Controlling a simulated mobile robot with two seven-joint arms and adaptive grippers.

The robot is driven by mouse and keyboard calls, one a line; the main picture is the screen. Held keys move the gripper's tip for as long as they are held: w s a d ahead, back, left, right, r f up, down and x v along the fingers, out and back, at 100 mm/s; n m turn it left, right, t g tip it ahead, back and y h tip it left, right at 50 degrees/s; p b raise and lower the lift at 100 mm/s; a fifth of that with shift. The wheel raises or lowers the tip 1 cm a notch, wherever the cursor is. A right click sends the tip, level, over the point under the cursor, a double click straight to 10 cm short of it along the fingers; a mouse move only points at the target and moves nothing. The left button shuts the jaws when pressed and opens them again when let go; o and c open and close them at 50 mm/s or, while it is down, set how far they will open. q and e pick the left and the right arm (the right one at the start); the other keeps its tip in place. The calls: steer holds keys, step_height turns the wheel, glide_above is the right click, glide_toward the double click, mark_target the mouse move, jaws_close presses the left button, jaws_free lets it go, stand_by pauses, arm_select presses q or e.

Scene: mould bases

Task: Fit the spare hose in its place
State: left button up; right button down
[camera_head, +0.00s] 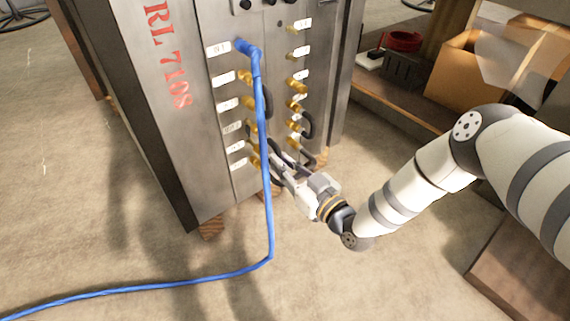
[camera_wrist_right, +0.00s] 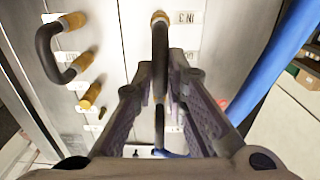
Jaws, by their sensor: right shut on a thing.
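The mould base (camera_head: 165,130) is a tall steel block with red lettering and two columns of brass fittings (camera_head: 293,85) beside white labels. My right gripper (camera_head: 275,163) is at the lower part of its front face. In the right wrist view, my right gripper (camera_wrist_right: 168,85) is shut on a black hose (camera_wrist_right: 159,50). A brass piece shows at the hose's far end, beside a label reading IN 3 (camera_wrist_right: 189,17); I cannot tell whether it is seated there. My left gripper is not in view.
A blue hose (camera_head: 262,120) runs from the top left port down across the front and along the floor, close to my right gripper. Another black hose loop (camera_wrist_right: 45,55) joins two fittings nearby. A shelf with a cardboard box (camera_head: 465,75) and red coil (camera_head: 403,41) stands at right.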

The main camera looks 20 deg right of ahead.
steer(key=shift+w+a+r, duration=0.1)
steer(key=shift+w+a, duration=0.05)
steer(key=shift+w, duration=0.35)
steer(key=shift+w+a, duration=0.1)
steer(key=shift+w+a, duration=0.1)
steer(key=shift+w, duration=0.25)
steer(key=shift+w+b, duration=0.1)
steer(key=shift+b, duration=0.2)
steer(key=shift+w+a, duration=0.15)
steer(key=shift+w, duration=0.15)
steer(key=c, duration=1.1)
jaws_free()
